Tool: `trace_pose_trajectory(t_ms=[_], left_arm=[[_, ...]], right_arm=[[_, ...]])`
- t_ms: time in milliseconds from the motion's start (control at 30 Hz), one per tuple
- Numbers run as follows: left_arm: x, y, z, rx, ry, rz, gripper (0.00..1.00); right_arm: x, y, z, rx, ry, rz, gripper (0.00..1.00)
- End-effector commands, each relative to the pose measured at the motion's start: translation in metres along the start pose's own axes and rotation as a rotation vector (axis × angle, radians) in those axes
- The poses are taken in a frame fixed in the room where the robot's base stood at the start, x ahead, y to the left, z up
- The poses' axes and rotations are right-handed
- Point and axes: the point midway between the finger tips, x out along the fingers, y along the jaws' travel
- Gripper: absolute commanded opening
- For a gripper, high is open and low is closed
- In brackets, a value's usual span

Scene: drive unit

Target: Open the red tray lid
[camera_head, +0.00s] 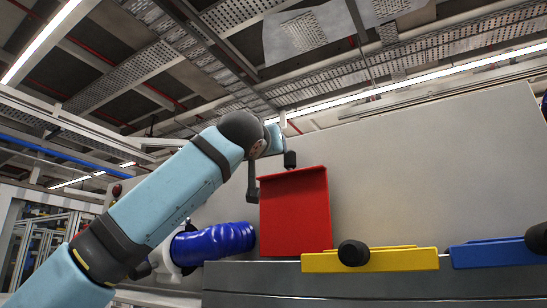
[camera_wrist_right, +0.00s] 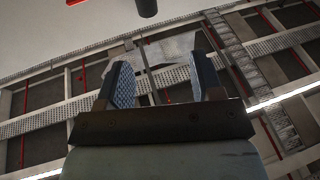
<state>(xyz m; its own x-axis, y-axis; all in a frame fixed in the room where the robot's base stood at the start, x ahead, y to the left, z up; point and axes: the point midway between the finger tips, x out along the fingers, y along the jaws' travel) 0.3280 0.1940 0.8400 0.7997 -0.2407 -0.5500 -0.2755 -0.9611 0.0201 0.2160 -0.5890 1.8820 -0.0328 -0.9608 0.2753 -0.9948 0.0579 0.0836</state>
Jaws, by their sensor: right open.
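The red tray lid (camera_head: 295,212) stands raised, its broad red face showing above the grey unit front and a lip along its top edge. My left gripper (camera_head: 271,172) is at the lid's upper left corner. Its dark fingers are apart, one beside the lid's left edge and one at its top edge; whether they touch it is unclear. My right gripper (camera_wrist_right: 162,75) is open and empty in the wrist view, with ceiling structure behind it.
A yellow lid (camera_head: 400,261) with a black knob (camera_head: 353,253) lies low, right of the red one. A blue lid (camera_head: 490,254) is further right. A blue cylinder (camera_head: 215,243) is left of the red lid. A pale panel (camera_head: 430,165) stands behind.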

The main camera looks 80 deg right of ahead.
Motion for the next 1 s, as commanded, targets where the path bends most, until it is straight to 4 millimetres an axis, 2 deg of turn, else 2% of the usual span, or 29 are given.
trace_pose_trajectory(t_ms=[100,300,1000], left_arm=[[0.004,0.0,0.006,0.0,0.001,0.0,0.6],[0.007,0.0,0.01,0.0,0.001,0.001,0.6],[0.007,0.0,0.01,0.0,0.001,0.001,0.6]], right_arm=[[-0.025,-0.001,0.002,0.0,0.002,-0.001,0.61],[-0.048,0.0,0.001,0.001,0.001,0.0,0.61],[-0.052,0.0,0.0,0.0,0.001,0.0,0.61]])
